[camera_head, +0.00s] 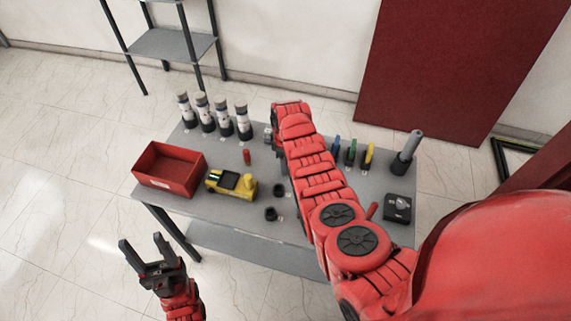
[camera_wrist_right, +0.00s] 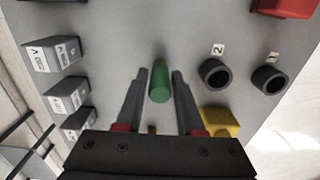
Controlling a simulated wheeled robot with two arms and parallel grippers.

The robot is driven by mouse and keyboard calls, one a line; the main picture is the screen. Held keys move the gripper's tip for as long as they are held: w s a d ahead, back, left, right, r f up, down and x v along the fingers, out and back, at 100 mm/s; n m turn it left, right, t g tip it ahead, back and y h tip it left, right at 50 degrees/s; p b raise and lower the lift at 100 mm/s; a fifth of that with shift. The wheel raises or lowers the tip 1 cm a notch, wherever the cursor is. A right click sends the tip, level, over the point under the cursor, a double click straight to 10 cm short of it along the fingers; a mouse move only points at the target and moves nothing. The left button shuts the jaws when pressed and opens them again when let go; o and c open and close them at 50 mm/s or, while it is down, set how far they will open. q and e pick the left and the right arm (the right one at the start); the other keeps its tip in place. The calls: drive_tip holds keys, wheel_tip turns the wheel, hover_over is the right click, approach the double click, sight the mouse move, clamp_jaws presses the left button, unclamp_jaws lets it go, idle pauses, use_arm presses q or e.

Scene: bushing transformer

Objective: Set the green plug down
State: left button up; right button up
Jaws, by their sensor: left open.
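The green plug (camera_wrist_right: 160,82) is a short upright-looking cylinder in the middle of the right wrist view. Whether the plug's lower end touches the table is hidden. In the head view my right arm covers the plug and most of the right gripper. My left gripper (camera_head: 149,253) is open and empty, in front of the table's left end.
On the grey table (camera_head: 345,222) stand a red bin (camera_head: 168,168), a yellow toy vehicle (camera_head: 231,184) and several grey cylinders at the back. Two black rings, numbered 2 (camera_wrist_right: 214,73) and 1 (camera_wrist_right: 268,79), lie right of the plug. Grey labelled blocks (camera_wrist_right: 53,55) stand left of it.

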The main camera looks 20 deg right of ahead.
drive_tip(key=shift+o, duration=1.3)
drive_tip(key=shift+r, duration=0.2)
drive_tip(key=shift+r, duration=0.1)
